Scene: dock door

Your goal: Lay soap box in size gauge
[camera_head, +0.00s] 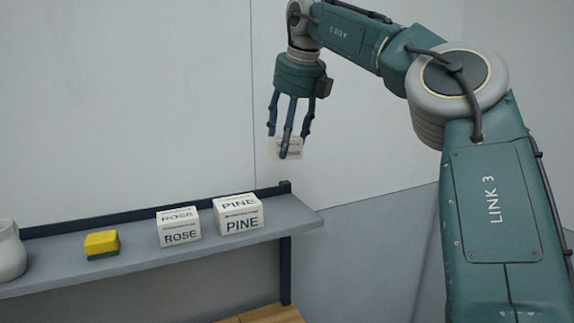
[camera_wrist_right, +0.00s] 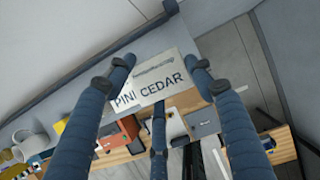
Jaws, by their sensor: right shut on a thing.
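My right gripper (camera_head: 287,145) is up above the right end of the shelf, fingers pointing down. It is shut on a small white soap box (camera_head: 291,151), which the fingers partly cover. In the right wrist view the soap box (camera_wrist_right: 172,70) sits between the blue fingers of the gripper (camera_wrist_right: 161,78) and reads "CEDAR". Beside it shows part of a box reading "PINI", its end cut off from sight. I cannot make out the size gauge in either view. My left gripper is not in view.
A ROSE box (camera_head: 180,230) and a PINE box (camera_head: 239,214) stand side by side on the grey shelf (camera_head: 135,260). A yellow sponge (camera_head: 101,244) and a white jug (camera_head: 10,252) are further left.

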